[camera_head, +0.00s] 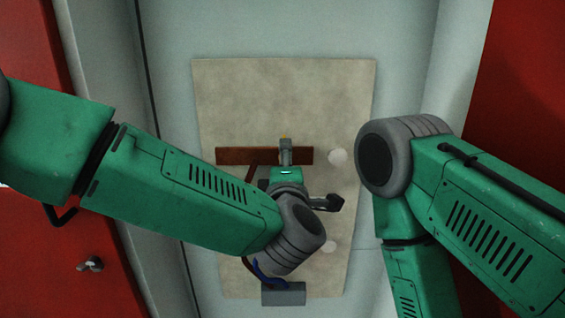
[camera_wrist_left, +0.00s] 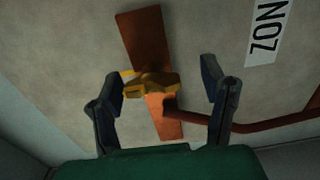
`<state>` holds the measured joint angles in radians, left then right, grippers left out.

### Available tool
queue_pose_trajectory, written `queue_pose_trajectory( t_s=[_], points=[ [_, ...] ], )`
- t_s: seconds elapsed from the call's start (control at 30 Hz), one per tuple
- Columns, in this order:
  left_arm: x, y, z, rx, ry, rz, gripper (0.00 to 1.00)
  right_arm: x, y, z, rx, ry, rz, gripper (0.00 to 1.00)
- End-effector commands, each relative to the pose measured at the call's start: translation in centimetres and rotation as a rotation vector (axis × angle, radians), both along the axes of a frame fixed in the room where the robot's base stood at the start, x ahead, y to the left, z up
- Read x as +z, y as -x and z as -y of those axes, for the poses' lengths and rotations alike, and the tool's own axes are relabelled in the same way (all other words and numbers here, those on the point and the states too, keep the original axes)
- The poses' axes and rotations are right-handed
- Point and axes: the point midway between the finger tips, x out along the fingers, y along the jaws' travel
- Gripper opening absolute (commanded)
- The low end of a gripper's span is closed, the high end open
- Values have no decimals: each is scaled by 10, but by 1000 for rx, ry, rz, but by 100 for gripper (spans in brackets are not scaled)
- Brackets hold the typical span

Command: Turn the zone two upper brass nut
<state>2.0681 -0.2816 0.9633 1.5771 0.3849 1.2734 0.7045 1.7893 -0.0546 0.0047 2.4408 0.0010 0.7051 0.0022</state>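The brass nut (camera_wrist_left: 152,85) shows in the left wrist view as a yellow, lobed fitting in front of a brown-red bar (camera_wrist_left: 142,38). My left gripper (camera_wrist_left: 163,72) is open around it, one finger on each side. The left finger is very close to the nut; I cannot tell if they touch. A clear gap shows between the nut and the right finger. In the head view my left gripper (camera_head: 286,152) is over the brown bar (camera_head: 235,155) and mostly hides the nut. My right gripper is out of view; only my right arm shows.
The bar is on a beige panel (camera_head: 275,95). A copper pipe (camera_wrist_left: 255,126) runs right from near the nut. A white label (camera_wrist_left: 268,30) reading "ZON" is cut off at the top right. Two pale round spots (camera_head: 338,160) lie right of my gripper. Red panels (camera_head: 75,250) flank the scene.

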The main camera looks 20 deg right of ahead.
Motion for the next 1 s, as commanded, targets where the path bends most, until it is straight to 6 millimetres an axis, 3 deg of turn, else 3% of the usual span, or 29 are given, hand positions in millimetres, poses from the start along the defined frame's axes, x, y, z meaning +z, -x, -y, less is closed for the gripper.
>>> queue_pose_trajectory(
  t_s=[0.37,0.8,1.0],
  points=[
    [5,5,-5,4,4,7,66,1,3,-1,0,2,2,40],
    [3,87,-26,2,0,5,66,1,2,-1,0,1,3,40],
    [2,109,-30,3,1,4,66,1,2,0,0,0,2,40]
  ],
)
